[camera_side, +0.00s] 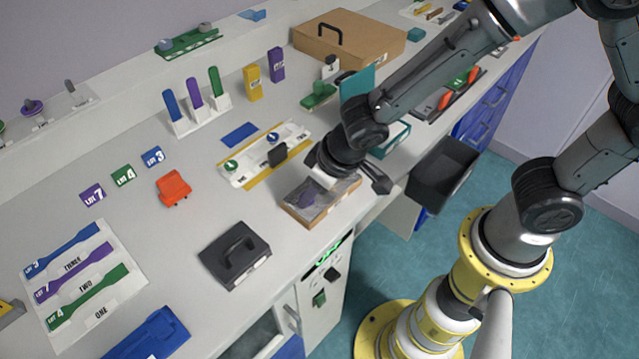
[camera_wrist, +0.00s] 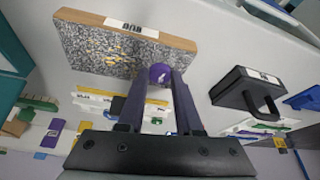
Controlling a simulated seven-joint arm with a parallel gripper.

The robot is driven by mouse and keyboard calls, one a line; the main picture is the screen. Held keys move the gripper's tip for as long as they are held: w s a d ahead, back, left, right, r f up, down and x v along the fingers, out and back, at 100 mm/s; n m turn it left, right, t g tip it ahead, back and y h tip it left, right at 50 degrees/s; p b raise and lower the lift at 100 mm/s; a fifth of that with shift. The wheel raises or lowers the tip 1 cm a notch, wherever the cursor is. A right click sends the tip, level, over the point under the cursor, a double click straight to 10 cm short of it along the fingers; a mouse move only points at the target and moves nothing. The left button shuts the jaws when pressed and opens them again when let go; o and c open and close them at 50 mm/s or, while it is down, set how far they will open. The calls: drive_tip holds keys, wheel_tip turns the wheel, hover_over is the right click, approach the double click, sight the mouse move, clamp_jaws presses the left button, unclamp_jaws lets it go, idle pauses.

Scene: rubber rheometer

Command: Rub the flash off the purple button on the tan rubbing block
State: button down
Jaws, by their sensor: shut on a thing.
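In the wrist view my gripper (camera_wrist: 158,80) is shut on a round purple button (camera_wrist: 160,72) with a white mark, held between the fingertips. The rubbing block (camera_wrist: 185,43) has a tan edge labelled RUB and a speckled grey face with yellowish specks. The button shows at the near edge of that face; I cannot tell whether it touches. In the side view the block (camera_side: 335,207) lies near the front edge of the bench, with my gripper (camera_side: 309,194) low over it. The button cannot be made out clearly there.
A dark handled block (camera_side: 235,255) sits left of the rubbing block. A white and yellow fixture (camera_side: 262,155) lies behind it. A black bin (camera_side: 443,172) is off the bench at right. An orange item (camera_side: 173,187) stands further left. Bench between these is clear.

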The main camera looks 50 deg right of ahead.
sight(337, 183)
drive_tip(key=shift+a, duration=0.45)
drive_tip(key=shift+d, duration=1.7)
drive_tip(key=shift+s+d+f, duration=0.1)
drive_tip(key=shift+d+f, duration=0.05)
drive_tip(key=shift+d, duration=1)
drive_tip(key=shift+d+f, duration=0.15)
drive_tip(key=shift+d, duration=2.4)
drive_tip(key=shift+a+r, duration=0.2)
drive_tip(key=shift+a, duration=1.55)
drive_tip(key=shift+a+r, duration=0.2)
drive_tip(key=shift+a, duration=1.5)
drive_tip(key=shift+a+f, duration=0.1)
drive_tip(key=shift+a, duration=1.9)
drive_tip(key=shift+r, duration=3.5)
